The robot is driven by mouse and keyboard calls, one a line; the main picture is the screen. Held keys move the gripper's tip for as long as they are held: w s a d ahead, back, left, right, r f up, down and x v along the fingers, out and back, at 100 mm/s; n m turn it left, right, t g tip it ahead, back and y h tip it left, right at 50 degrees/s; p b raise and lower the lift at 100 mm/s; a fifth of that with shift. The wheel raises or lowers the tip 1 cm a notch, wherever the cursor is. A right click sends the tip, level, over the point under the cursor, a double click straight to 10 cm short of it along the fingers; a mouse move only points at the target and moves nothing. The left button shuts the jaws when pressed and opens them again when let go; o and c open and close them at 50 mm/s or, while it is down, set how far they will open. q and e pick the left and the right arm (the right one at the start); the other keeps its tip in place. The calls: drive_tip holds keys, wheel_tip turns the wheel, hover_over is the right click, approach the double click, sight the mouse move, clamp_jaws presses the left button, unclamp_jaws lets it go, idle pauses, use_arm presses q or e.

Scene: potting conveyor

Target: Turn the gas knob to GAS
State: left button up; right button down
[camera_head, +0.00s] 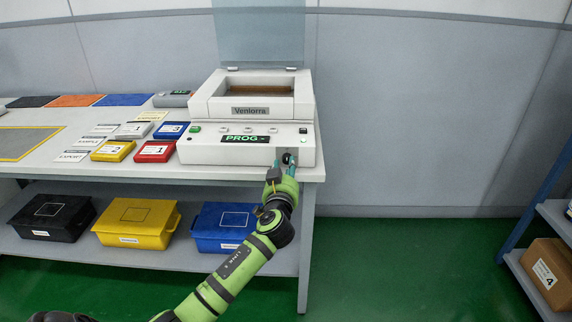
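The white machine marked Ventorra (212,152) stands at the right end of the bench, and its display reads PROG. A small dark knob (287,158) is at the lower right of its front panel. My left gripper (285,162) is right at the knob, with its two teal fingers apart and their tips on either side of it. I cannot tell whether the fingers press on the knob. The knob's setting and any GAS label are too small or hidden to read. My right gripper is not in view.
Numbered cartridges in yellow (113,151), red (155,151) and blue (171,130) lie left of the machine. Black, yellow (137,237) and blue bins stand on the shelf below. A cardboard box (547,270) is on a rack at right. The floor between is clear.

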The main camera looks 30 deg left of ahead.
sight(287, 159)
use_arm(q)
drive_tip(key=shift+x, duration=1.25)
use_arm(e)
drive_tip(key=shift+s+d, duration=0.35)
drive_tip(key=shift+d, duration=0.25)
use_arm(q)
drive_tip(key=shift+d, duration=0.1)
clamp_jaws()
